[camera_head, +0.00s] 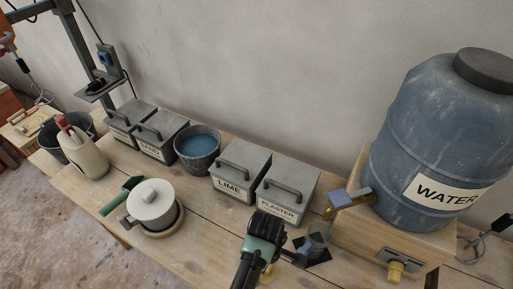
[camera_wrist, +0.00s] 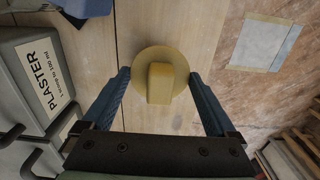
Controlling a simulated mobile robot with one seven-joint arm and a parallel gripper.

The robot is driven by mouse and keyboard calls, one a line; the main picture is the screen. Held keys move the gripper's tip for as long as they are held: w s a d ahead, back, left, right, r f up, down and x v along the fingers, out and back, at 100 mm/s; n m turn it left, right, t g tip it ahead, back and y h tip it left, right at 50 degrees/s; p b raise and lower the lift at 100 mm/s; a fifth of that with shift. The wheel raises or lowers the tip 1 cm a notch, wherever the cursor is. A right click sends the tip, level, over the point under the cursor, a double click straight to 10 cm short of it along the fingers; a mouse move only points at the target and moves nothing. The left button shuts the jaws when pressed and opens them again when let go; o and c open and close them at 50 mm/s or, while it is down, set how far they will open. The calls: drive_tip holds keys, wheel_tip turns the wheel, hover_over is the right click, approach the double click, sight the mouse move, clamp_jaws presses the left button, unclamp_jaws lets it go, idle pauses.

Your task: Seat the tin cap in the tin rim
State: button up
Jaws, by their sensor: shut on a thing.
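The yellowish round cap (camera_wrist: 142,62) with a block-shaped knob lies between the fingertips of my gripper (camera_wrist: 160,76) in the wrist view. The two blue fingers press at either side of its disc, so the gripper is shut on it. In the head view, my gripper (camera_head: 268,264) is near the table's front edge, in front of the plaster bin. I cannot make out the tin rim with certainty in either view.
The plaster bin (camera_head: 287,187) and lime bin (camera_head: 240,172) stand behind my gripper. A blue water barrel (camera_head: 420,140) stands on a wooden stand at right. A dark mat with a small grey object (camera_head: 317,238) lies close right. A white-lidded pot (camera_head: 153,205) stands left.

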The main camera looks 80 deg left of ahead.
drive_tip(key=shift+s+a, duration=0.3)
drive_tip(key=shift+a, duration=0.4)
drive_tip(key=shift+s+a, duration=0.25)
drive_tip(key=shift+a, duration=0.5)
drive_tip(key=shift+r, duration=0.1)
drive_tip(key=shift+p, duration=0.35)
drive_tip(key=shift+f, duration=0.25)
drive_tip(key=shift+f+b, duration=0.85)
drive_tip(key=shift+f, duration=0.5)
drive_tip(key=shift+p, duration=0.5)
drive_tip(key=shift+f, duration=0.2)
